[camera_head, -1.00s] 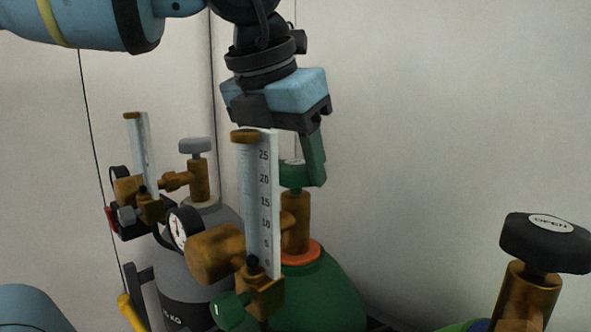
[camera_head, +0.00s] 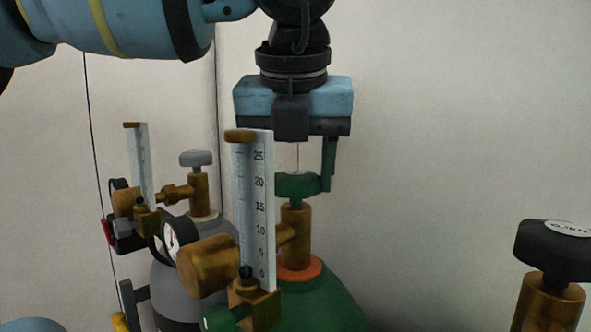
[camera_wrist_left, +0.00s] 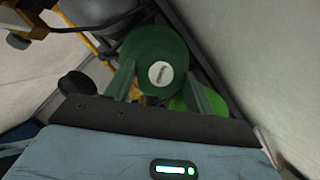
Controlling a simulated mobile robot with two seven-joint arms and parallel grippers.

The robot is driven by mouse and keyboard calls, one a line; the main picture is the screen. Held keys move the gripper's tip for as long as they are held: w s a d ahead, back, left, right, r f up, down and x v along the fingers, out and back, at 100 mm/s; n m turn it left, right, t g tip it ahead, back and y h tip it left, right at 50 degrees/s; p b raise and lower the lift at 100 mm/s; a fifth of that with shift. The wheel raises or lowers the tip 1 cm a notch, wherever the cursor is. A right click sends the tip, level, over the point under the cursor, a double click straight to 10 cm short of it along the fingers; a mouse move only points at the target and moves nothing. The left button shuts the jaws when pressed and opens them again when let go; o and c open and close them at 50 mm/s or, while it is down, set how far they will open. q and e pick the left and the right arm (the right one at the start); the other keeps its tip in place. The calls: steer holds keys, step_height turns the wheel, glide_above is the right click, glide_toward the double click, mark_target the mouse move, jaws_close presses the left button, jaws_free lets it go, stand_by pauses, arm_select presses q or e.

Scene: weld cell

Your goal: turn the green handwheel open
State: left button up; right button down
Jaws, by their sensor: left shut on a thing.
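The green handwheel (camera_head: 295,187) sits on top of a brass valve (camera_head: 296,236) above a green cylinder (camera_head: 318,303). My left gripper (camera_head: 303,180) comes down over it from above, with one green finger against the wheel's right side. The other finger is hidden behind the flowmeter in the head view. In the left wrist view the handwheel (camera_wrist_left: 150,45) shows as a dark green disc with a pale round label. The fingers of the left gripper (camera_wrist_left: 162,86) lie on either side of it, shut on it. My right gripper is out of view.
A flowmeter tube (camera_head: 257,205) with a brass regulator (camera_head: 208,265) stands close in front of the handwheel. A grey cylinder (camera_head: 172,285) with a grey knob (camera_head: 196,158) is at the left. A black handwheel (camera_head: 553,250) is at the lower right. Bare wall lies between.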

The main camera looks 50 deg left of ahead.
arm_select(q)
steer(key=shift+r, duration=0.1)
stand_by(0.3)
steer(key=o, duration=1)
steer(key=p+v, duration=0.1)
steer(key=v, duration=0.6)
steer(key=shift+r, duration=0.35)
steer(key=shift+d, duration=0.1)
